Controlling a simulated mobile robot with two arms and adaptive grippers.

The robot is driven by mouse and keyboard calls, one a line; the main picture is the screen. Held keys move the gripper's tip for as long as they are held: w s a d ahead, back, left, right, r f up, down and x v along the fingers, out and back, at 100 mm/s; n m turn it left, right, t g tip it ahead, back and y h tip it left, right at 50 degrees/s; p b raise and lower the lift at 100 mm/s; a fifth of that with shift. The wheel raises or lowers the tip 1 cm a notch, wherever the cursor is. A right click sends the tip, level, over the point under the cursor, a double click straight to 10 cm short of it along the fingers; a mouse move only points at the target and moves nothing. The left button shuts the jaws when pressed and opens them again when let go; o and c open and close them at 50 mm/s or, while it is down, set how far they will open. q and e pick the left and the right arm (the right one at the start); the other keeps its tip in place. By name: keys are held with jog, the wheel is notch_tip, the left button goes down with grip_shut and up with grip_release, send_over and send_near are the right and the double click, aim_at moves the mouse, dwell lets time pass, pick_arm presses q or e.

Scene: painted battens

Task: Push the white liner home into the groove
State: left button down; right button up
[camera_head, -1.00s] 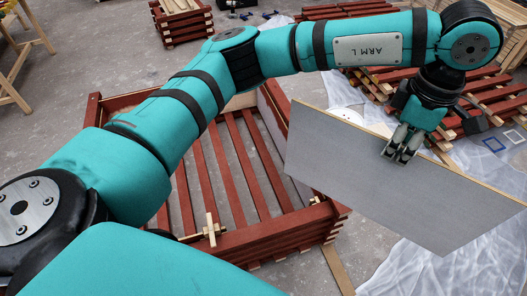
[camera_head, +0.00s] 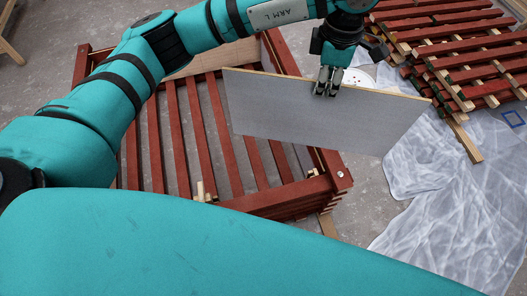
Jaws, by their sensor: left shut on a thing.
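The white liner is a flat grey-white panel (camera_head: 310,115) with a pale wooden top edge. It hangs tilted over the right side of a red slatted crate (camera_head: 265,200). My left gripper (camera_head: 327,88) is shut on the liner's top edge near its middle. The panel hides part of the crate's right wall, and I cannot make out the groove. The panel's right half sticks out beyond the crate, over the floor. My right gripper is not in view.
Stacked red slatted frames (camera_head: 450,45) stand at the upper right. Crumpled translucent sheeting (camera_head: 440,210) covers the floor at right. A white round thing (camera_head: 358,77) shows behind the panel. My teal arm covers the lower left.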

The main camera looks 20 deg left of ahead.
aim_at(303, 113)
pick_arm(q)
jog(key=a+f+b, duration=0.1)
jog(key=f, duration=0.3)
jog(key=w+a+f+n, duration=0.1)
jog(key=f, duration=0.3)
jog(key=a+f+n+b, duration=0.1)
jog(key=f, duration=0.4)
jog(key=shift+w+a+b, duration=0.15)
jog(key=shift+a+b, duration=0.05)
jog(key=shift+b, duration=0.15)
jog(key=s+a+f+n+b, duration=0.1)
jog(key=a+f, duration=0.3)
jog(key=f, duration=0.5)
jog(key=s+a+f+n+b, duration=0.2)
jog(key=s+a+f, duration=0.1)
jog(key=f, duration=0.6)
jog(key=shift+s+a+b, duration=0.15)
jog(key=shift+a+b, duration=0.25)
jog(key=shift+a, duration=0.4)
jog(key=shift+f, duration=0.1)
jog(key=shift+f+b, duration=2.5)
jog(key=shift+f, duration=0.45)
